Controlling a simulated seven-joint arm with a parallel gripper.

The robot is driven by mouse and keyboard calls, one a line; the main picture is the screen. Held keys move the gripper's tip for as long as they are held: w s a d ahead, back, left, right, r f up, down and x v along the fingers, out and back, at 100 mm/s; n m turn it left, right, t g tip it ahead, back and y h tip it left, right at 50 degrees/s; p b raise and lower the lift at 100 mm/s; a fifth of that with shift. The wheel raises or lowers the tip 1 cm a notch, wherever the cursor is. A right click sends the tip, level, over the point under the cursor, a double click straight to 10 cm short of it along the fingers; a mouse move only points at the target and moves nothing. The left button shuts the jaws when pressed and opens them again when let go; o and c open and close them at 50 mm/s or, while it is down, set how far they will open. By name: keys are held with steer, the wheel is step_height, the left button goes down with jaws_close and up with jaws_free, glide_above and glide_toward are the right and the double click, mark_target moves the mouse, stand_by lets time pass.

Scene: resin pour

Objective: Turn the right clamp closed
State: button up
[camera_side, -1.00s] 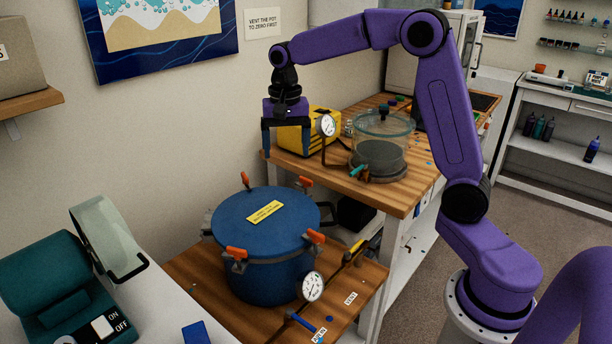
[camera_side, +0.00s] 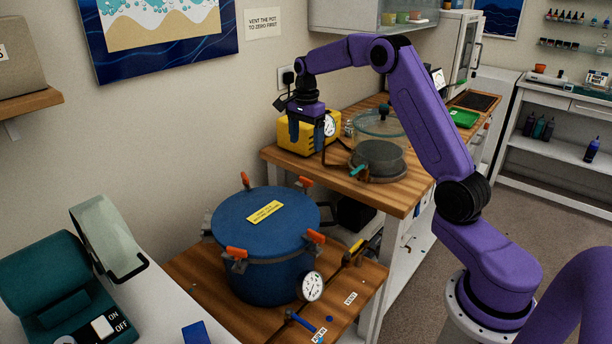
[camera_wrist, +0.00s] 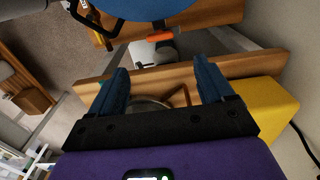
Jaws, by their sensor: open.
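The blue pot (camera_side: 265,225) with its lid stands on the lower wooden bench, and it shows in part at the top of the wrist view (camera_wrist: 150,8). Orange-handled clamps sit around its rim: a right clamp (camera_side: 316,236), a front-left one (camera_side: 236,252), a rear-left one (camera_side: 245,180) and a rear-right one (camera_side: 305,183). The rear-left handle stands upright. One orange handle (camera_wrist: 160,37) shows beside the pot in the wrist view. My gripper (camera_side: 306,143) is open and empty, above and behind the pot, in front of the yellow box. Its fingers (camera_wrist: 162,72) point down, apart from every clamp.
The yellow box (camera_side: 318,138), a gauge (camera_side: 329,125) on a bent pipe and a glass chamber (camera_side: 380,150) stand on the upper bench close to my gripper. A gauge (camera_side: 312,286) and a blue-handled valve (camera_side: 300,321) are at the pot's front. Air above the lid is clear.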

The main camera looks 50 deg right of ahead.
mark_target(306, 179)
step_height(306, 179, down, 12)
steer(key=shift+f, duration=0.2)
stand_by(0.4)
steer(key=c, duration=1)
